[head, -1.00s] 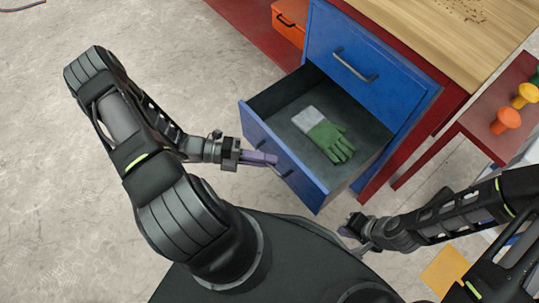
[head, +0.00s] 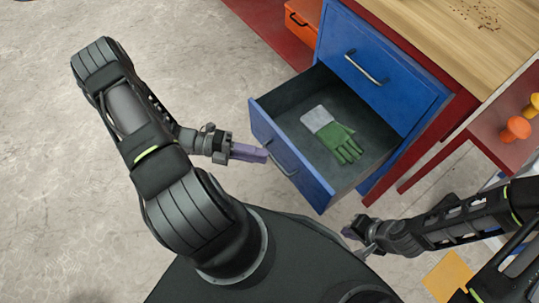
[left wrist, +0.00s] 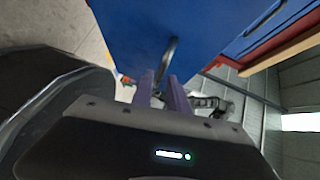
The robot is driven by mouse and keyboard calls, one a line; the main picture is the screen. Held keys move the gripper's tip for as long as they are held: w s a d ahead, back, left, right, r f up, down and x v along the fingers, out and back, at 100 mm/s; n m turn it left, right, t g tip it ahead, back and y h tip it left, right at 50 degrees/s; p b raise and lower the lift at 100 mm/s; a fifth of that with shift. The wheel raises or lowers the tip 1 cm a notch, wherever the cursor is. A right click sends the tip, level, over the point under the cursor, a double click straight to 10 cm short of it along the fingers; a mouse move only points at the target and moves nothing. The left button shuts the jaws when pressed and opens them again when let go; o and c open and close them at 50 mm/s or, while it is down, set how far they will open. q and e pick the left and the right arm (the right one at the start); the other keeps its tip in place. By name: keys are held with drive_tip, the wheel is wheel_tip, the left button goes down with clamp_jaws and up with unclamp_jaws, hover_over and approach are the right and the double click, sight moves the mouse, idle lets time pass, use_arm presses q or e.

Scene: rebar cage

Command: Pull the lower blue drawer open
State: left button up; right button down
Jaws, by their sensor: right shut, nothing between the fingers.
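The lower blue drawer (head: 303,177) stands pulled out of the cabinet, its inside exposed. A green and grey glove (head: 334,135) lies in it. Its dark handle (head: 281,165) is on the front face and also shows in the left wrist view (left wrist: 169,58). My left gripper (head: 265,155) is just in front of the handle, with its purple fingers pointing at the drawer front. In the left wrist view the fingers (left wrist: 162,84) are apart, with the handle just beyond their tips. My right gripper (head: 347,232) is shut and empty, below the drawer's near corner.
The closed upper blue drawer (head: 375,70) is above, under a wooden worktop (head: 470,35). An orange drawer (head: 297,27) is behind to the left. A red side table (head: 495,135) with orange and yellow knobs is at the right. The floor (head: 200,60) to the left is clear.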

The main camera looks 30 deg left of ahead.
use_arm(q)
drive_tip(key=v, duration=0.3)
drive_tip(key=shift+a, duration=0.1)
idle(0.5)
